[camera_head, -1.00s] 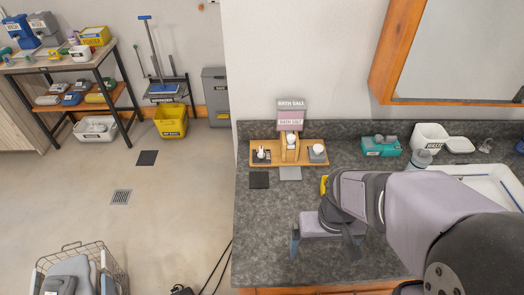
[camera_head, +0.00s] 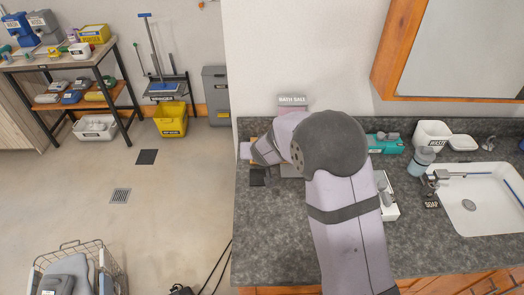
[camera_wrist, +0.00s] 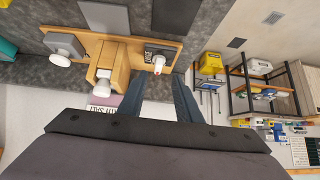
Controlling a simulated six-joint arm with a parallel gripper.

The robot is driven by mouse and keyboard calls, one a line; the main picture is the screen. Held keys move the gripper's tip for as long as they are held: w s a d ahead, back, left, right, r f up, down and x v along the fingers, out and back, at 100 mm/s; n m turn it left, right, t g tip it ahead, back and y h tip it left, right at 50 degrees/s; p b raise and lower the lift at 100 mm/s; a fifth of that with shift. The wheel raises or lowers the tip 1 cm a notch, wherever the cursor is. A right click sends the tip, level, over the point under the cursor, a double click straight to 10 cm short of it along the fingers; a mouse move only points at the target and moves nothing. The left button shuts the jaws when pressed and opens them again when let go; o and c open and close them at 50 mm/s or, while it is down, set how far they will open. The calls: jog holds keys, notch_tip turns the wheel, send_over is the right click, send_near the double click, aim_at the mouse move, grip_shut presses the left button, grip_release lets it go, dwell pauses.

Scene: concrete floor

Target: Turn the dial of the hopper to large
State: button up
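The bath salt hopper (camera_head: 292,101) stands at the back of the counter; my arm hides most of it in the head view. In the wrist view its wooden base (camera_wrist: 134,48) shows upside down. A dark plate with small lettering (camera_wrist: 160,49) at one end carries a white dial with a red tip (camera_wrist: 158,66). My gripper (camera_wrist: 160,88) is open and empty, its two blue-grey fingers apart. In the image the dial lies just beyond and between the fingertips; I see no contact. A white knob on the hopper's middle (camera_wrist: 104,74) and a grey block with a white knob (camera_wrist: 62,52) sit alongside.
A teal box (camera_head: 384,143), a white bin (camera_head: 431,134), a soap bottle (camera_head: 421,160) and a sink (camera_head: 482,205) stand to the right. The wall rises close behind the hopper. The front left of the counter is clear.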

jog(key=shift+w+f, duration=0.2)
jog(key=shift+w, duration=0.1)
jog(key=shift+x, duration=3.55)
jog(key=shift+w+d, duration=0.1)
jog(key=shift+d, duration=0.05)
jog(key=shift+c, duration=0.7)
grip_shut()
